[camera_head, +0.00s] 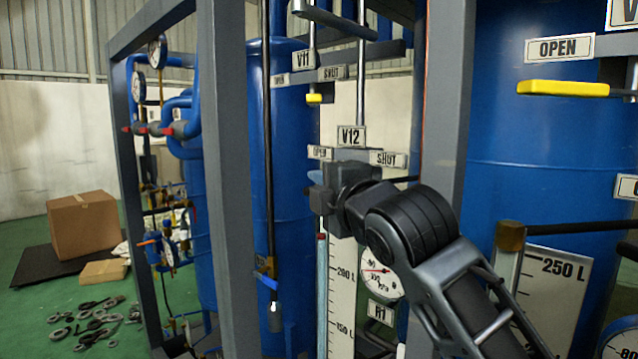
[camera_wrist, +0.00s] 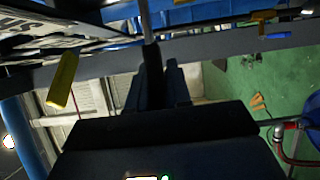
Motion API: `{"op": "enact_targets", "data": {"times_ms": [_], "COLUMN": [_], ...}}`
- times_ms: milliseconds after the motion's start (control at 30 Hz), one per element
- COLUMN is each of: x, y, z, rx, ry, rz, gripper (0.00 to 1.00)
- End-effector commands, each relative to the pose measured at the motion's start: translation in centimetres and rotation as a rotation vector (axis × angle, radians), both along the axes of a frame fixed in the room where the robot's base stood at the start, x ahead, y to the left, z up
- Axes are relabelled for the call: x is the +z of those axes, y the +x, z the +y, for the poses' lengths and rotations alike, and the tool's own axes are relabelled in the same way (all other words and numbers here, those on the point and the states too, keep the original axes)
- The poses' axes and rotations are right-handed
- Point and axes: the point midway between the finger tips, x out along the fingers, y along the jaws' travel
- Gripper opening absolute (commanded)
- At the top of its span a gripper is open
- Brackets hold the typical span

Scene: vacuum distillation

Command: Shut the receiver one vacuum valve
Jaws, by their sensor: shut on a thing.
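The V12 plate (camera_head: 351,137) hangs on the frame, with an OPEN plate (camera_head: 320,153) to its left and a SHUT plate (camera_head: 389,159) to its right. My gripper (camera_head: 322,197) is just below these plates, shut on the V12 valve handle, which it hides; I cannot tell the handle's angle. In the wrist view my gripper's dark fingers (camera_wrist: 163,75) are close together. The R1 gauge (camera_head: 379,278) is below, partly behind my arm. The V11 plate (camera_head: 303,58) is higher up, above a short yellow handle (camera_head: 314,98).
Grey frame posts (camera_head: 228,180) stand left and right of my gripper. A long yellow handle (camera_head: 563,88) sticks out at the right by another OPEN plate (camera_head: 559,48). A blue tank (camera_head: 545,145) stands behind it.

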Motion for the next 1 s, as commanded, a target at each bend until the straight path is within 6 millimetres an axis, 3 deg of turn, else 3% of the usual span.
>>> {"op": "enact_targets", "data": {"times_ms": [400,433,633,1000], "x": [-0.18,-0.18,-0.11,-0.03], "y": [-0.05,-0.05,-0.04,-0.03], "z": [0.05,0.05,0.03,-0.01], "rx": [0.008,0.008,0.008,0.007], "ry": [-0.002,-0.002,-0.001,0.000], "rz": [0.003,0.003,0.003,0.001], "gripper": [0.00,0.19,0.39,0.39]}}
